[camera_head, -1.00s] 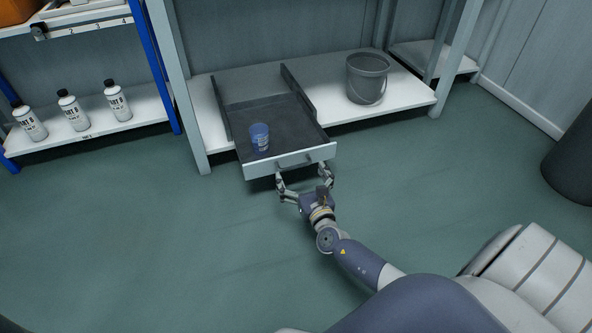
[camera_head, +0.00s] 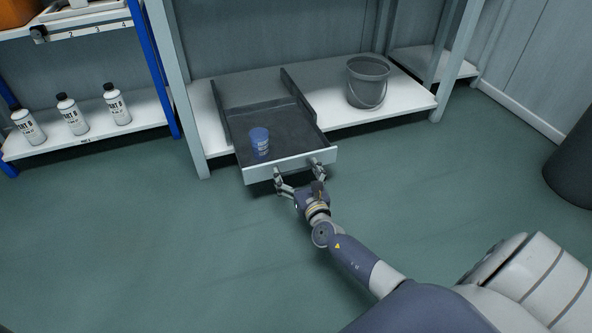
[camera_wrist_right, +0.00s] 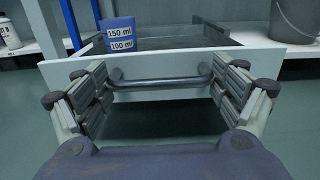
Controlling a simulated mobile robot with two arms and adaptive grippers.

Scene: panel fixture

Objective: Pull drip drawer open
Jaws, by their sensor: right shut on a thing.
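The drip drawer (camera_head: 222,108) is a dark tray with a light front panel. It sticks out past the front edge of the low white shelf. My right gripper (camera_head: 297,169) is at its front panel. In the right wrist view, the dark bar handle (camera_wrist_right: 160,84) runs level across the panel (camera_wrist_right: 190,58). A blue measuring cup (camera_head: 260,142) stands upright in the drawer near the front. My left gripper is not in view.
A grey bucket (camera_head: 367,82) stands on the shelf right of the drawer. Several white bottles (camera_head: 72,115) stand on the left rack. A dark round bin (camera_head: 575,165) is at the right edge. The green floor (camera_head: 200,240) before the drawer is clear.

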